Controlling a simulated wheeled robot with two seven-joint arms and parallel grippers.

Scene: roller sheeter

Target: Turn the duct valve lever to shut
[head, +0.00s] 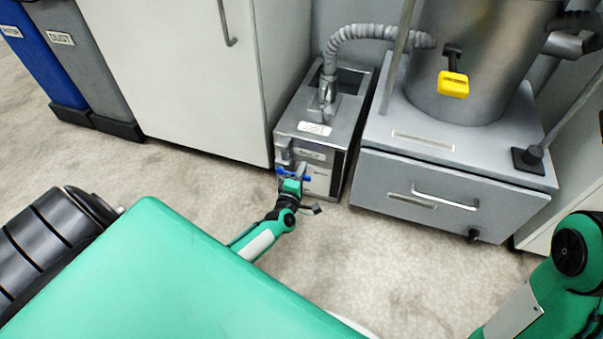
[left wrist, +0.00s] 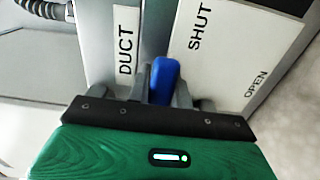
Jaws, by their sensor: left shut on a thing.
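The duct valve lever is blue. It shows at the front of a small grey metal box (head: 325,140) in the head view, and its blue end (left wrist: 165,78) shows close up in the left wrist view. My left gripper (head: 293,178) is at the box front, with one finger on each side of the lever, shut on it. The DUCT label (left wrist: 125,45) is left of the lever. A white plate (left wrist: 240,45) marked SHUT and OPEN is to its right. The lever's pivot is hidden by the gripper. My right gripper is out of view.
A ribbed hose (head: 365,33) rises from the box top. A white cabinet (head: 190,65) stands close on the left. On the right is a grey drawer unit (head: 450,190) bearing a metal drum (head: 480,50) with a yellow-handled lever (head: 453,83). The floor (head: 390,270) in front is clear.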

